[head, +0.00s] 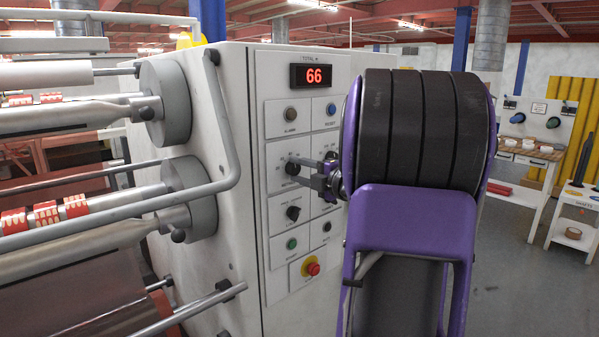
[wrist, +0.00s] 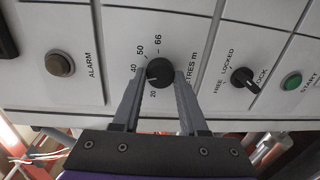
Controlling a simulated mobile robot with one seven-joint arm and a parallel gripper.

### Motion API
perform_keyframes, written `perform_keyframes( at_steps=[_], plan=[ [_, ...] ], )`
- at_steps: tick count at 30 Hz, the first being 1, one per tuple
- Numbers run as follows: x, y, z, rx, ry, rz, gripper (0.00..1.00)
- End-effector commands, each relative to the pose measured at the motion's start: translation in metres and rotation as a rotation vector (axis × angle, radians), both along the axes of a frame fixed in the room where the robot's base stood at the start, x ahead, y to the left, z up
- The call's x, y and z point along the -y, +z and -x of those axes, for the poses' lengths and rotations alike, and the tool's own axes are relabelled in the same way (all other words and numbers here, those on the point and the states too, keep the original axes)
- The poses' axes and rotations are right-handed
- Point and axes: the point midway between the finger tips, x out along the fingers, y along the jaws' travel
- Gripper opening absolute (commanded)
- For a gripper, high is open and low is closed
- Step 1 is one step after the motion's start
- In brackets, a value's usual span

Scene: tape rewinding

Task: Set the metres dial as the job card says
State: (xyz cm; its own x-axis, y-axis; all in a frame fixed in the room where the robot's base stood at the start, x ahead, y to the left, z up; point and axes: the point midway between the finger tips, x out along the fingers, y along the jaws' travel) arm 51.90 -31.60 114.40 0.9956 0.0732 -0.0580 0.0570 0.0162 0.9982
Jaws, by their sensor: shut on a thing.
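The metres dial (wrist: 160,72) is a round black knob on a white panel, with marks 20, 40, 50 and 66 around it in the wrist view. My gripper (wrist: 160,92) is shut on it, one grey finger on each side. In the head view my gripper (head: 303,172) reaches the dial (head: 292,168) from the right. I cannot tell for certain which mark the dial points at. A red display (head: 318,75) labelled TOTAL reads 66. No job card is readable in these views.
The lock knob (wrist: 244,79), green start button (wrist: 291,81) and alarm button (wrist: 60,63) are close to the dial. A red stop button (head: 312,268) is lower on the panel. Steel rollers and rails (head: 110,200) stand at left. Open floor (head: 515,275) lies at right.

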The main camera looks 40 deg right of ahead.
Motion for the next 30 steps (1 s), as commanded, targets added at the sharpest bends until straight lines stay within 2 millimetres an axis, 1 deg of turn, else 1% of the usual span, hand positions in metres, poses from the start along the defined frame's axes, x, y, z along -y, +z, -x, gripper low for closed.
perform_keyframes(
  at_steps=[6,15,21,30],
  plan=[
    [0.0003,-0.001,0.0004,0.012,-0.003,0.18,0.0],
    [0.0004,-0.0007,0.0004,0.027,-0.003,0.352,0.0],
    [0.0009,-0.0006,0.0006,0.031,-0.003,0.408,0.0],
    [0.0012,-0.0002,0.0007,0.034,-0.004,0.426,0.0]
  ],
)
